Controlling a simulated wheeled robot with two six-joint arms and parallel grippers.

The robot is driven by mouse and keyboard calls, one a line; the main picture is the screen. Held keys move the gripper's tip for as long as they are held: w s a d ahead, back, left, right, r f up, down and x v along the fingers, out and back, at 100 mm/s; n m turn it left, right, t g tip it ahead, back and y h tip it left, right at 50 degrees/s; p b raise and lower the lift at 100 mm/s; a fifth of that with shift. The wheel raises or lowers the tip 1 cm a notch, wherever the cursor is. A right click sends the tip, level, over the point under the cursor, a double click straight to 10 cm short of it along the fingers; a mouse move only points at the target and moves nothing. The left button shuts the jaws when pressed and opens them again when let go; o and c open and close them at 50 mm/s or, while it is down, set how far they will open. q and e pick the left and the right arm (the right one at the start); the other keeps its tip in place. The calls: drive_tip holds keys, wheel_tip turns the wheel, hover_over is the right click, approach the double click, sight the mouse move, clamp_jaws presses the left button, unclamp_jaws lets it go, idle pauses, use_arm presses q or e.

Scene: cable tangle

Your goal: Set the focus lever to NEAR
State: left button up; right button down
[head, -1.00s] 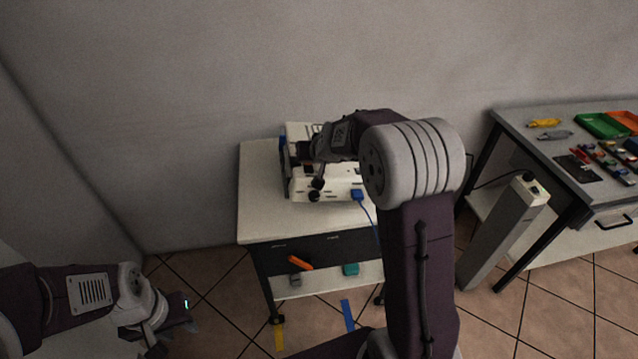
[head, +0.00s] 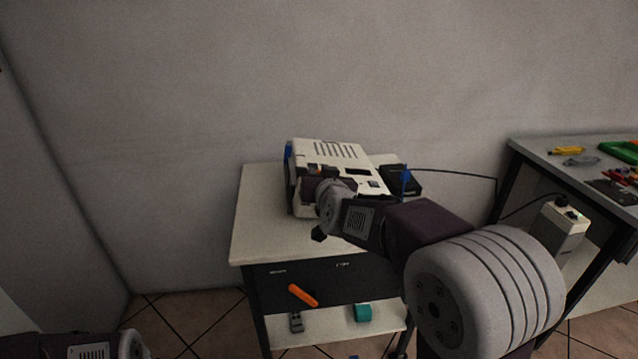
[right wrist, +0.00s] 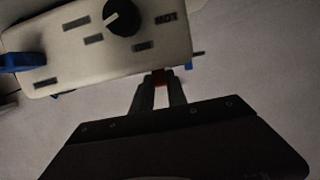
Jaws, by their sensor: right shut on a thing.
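A white projector-like box (head: 330,148) with a vented top stands on the small cart. In the right wrist view its pale face (right wrist: 60,52) has a black round knob (right wrist: 122,18) with a white pointer line and several dark labels, too small to read surely. Most of the lever is hidden between the fingers, and I cannot read a NEAR mark. My left gripper is out of frame; only part of its arm shows.
The cart top (head: 262,215) is clear at left. A black block (head: 400,180) with a cable lies behind right. An orange object (head: 303,295) and a teal object (head: 362,313) are lower down.

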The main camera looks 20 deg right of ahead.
drive_tip(key=shift+r, duration=0.25)
drive_tip(key=c, duration=1.4)
unclamp_jaws()
drive_tip(key=shift+o, duration=0.4)
drive_tip(key=shift+f, duration=0.1)
drive_tip(key=p+v, duration=0.3)
drive_tip(key=v, duration=0.6)
